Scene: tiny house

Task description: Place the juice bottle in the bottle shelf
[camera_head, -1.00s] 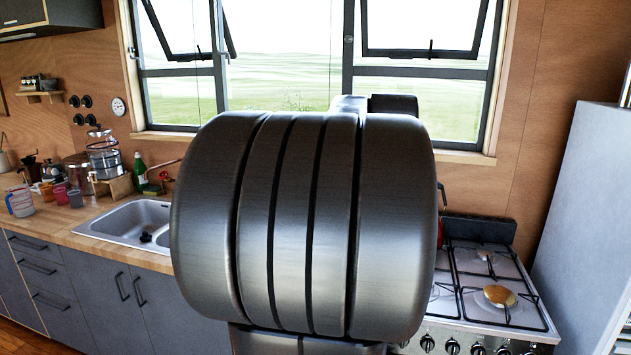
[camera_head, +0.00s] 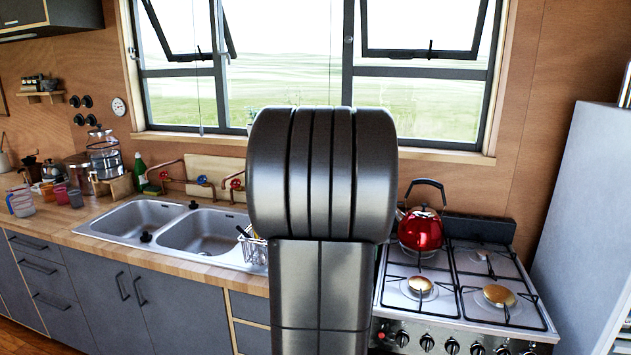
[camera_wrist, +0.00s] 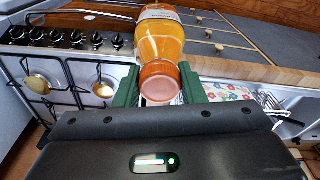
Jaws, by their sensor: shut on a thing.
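The juice bottle (camera_wrist: 160,40) is in the wrist view, clear with orange juice and an orange-brown cap (camera_wrist: 158,80) that faces the camera. My gripper (camera_wrist: 160,88) has its green fingers on both sides of the bottle near the cap end and is shut on it. The far end of the bottle is cut off by the top edge of that view. In the head view my arm hides the gripper and bottle. I cannot make out a bottle shelf for certain in either view.
A stove (camera_head: 462,285) with a red kettle (camera_head: 420,232) stands right of my arm. A double sink (camera_head: 175,225) and dish rack (camera_head: 254,248) are to its left. Cups and jars crowd the counter's far left. A small wall shelf (camera_head: 45,96) holds little items. A grey cabinet (camera_head: 590,210) stands far right.

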